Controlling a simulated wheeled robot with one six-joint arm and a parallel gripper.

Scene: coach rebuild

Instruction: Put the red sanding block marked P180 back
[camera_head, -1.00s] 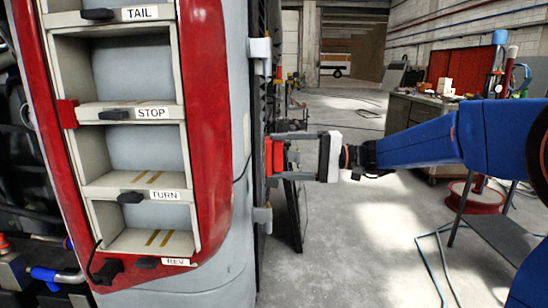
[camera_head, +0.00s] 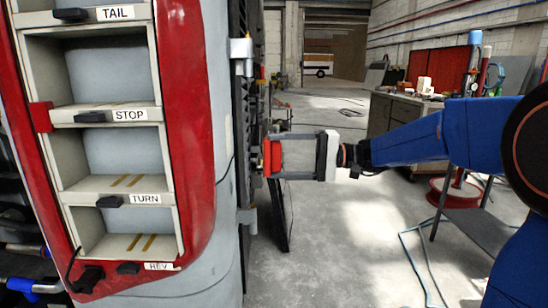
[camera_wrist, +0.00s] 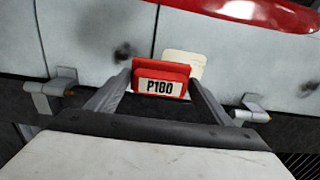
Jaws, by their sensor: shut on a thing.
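The red sanding block marked P180 (camera_wrist: 160,80) is between the fingers of my gripper (camera_wrist: 155,88) in the wrist view, its label facing the camera. My gripper is shut on it. In the head view the red block (camera_head: 272,158) is at the tips of my gripper (camera_head: 275,160), held level beside the coach's grey side. A pale, cream-coloured piece (camera_wrist: 184,64) shows just behind the block in the wrist view. I cannot tell whether the block touches anything beyond the fingers.
The coach's red-framed lamp housing (camera_head: 190,120) with open bays labelled TAIL, STOP, TURN and REV fills the left. Grey brackets (camera_wrist: 52,92) stick out beside the gripper. A workbench (camera_head: 400,112) and a red reel (camera_head: 455,190) stand at right.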

